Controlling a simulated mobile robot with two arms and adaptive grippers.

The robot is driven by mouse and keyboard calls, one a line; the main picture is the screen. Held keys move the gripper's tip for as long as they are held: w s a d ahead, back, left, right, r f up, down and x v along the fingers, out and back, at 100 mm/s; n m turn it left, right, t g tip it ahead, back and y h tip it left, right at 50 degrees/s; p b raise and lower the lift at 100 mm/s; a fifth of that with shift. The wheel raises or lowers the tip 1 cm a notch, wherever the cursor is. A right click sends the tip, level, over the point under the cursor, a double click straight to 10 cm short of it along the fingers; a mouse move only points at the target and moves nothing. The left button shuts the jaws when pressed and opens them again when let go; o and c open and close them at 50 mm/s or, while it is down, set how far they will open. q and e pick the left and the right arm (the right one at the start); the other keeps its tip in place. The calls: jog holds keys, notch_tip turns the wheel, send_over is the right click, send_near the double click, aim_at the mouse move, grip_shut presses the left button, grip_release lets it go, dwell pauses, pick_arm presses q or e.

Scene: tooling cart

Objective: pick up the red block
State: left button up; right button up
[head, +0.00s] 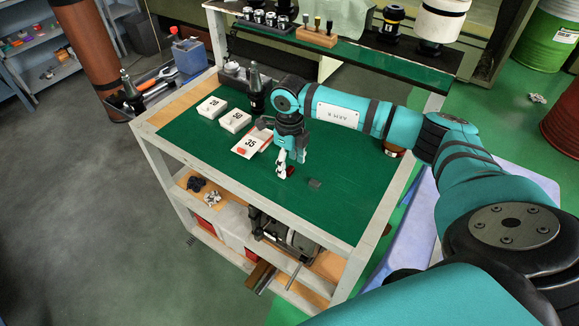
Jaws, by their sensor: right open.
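A small red block (291,171) lies on the green top of the tooling cart (215,153) in the head view. It is partly hidden by my right gripper (283,172), which points down right at it. The gripper is open, with its fingers low over the green surface. I cannot tell whether a finger touches the block or whether the block is between the fingers. My left gripper is not in view.
A small grey block (315,184) lies just right of the gripper. White boxes marked 28 (211,108), 50 (235,121) and 35 (251,142) stand to the left. A dark bottle-shaped tool holder (255,92) stands behind. The cart's front right is clear.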

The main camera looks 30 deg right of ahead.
jog(key=shift+f, duration=0.9)
grip_shut()
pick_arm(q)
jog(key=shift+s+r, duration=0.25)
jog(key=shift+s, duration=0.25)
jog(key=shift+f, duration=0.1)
pick_arm(e)
jog(key=shift+r, duration=0.1)
